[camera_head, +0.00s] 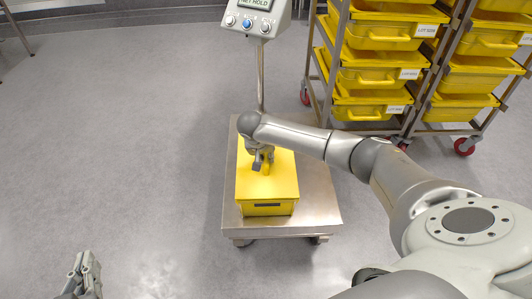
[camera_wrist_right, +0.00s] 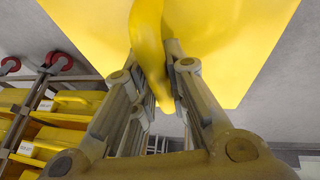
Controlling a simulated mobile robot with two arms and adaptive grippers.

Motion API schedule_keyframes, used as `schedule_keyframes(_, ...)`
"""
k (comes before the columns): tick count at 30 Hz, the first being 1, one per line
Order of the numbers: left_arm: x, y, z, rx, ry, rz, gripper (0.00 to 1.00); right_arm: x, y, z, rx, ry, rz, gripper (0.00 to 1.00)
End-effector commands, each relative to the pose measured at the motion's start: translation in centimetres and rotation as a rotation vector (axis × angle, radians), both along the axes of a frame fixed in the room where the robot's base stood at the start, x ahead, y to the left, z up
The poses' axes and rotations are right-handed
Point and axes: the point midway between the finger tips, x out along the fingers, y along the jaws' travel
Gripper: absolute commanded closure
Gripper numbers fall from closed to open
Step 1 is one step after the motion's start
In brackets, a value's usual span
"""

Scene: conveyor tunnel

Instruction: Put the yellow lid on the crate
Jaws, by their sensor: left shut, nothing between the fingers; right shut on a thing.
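The yellow crate (camera_head: 266,209) stands on the steel platform of a wheeled scale in the head view. The yellow lid (camera_head: 281,183) lies over its top and covers the opening; I cannot tell whether it is fully seated. My right gripper (camera_head: 262,164) is above the lid, shut on its raised handle. In the right wrist view the fingers (camera_wrist_right: 160,98) close on the yellow handle (camera_wrist_right: 149,45), with the lid's flat surface (camera_wrist_right: 225,45) behind. My left gripper (camera_head: 85,270) is shut and empty at the lower left, far from the crate.
The scale platform (camera_head: 310,205) has bare room right of the crate. Its post and display (camera_head: 257,18) rise behind. Wheeled racks with lidded yellow crates (camera_head: 366,78) stand at the upper right. The grey floor (camera_head: 120,130) at left is clear.

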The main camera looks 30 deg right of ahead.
Motion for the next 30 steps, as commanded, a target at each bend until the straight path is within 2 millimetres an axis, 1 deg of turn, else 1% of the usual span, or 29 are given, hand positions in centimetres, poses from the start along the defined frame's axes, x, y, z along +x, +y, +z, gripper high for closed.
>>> schedule_keyframes(13,0.02,-0.02,0.08,-0.001,-0.004,0.0,1.0,0.02,-0.01,-0.54,-0.001,0.0,0.0,1.0)
schedule_keyframes(14,0.02,-0.02,0.08,-0.001,-0.004,0.0,1.0,0.02,-0.01,-0.54,-0.001,0.0,0.0,0.82)
schedule_keyframes(19,0.03,-0.02,0.07,-0.001,-0.005,0.0,1.0,0.01,0.0,-0.55,-0.001,0.0,0.0,0.6)
schedule_keyframes(26,0.02,-0.04,0.06,-0.001,-0.005,-0.001,1.0,-0.04,0.0,-0.62,-0.001,0.002,0.0,0.6)
schedule_keyframes(30,0.0,-0.07,0.03,0.0,-0.004,-0.002,1.0,-0.07,0.12,-0.33,0.0,0.0,0.001,0.6)
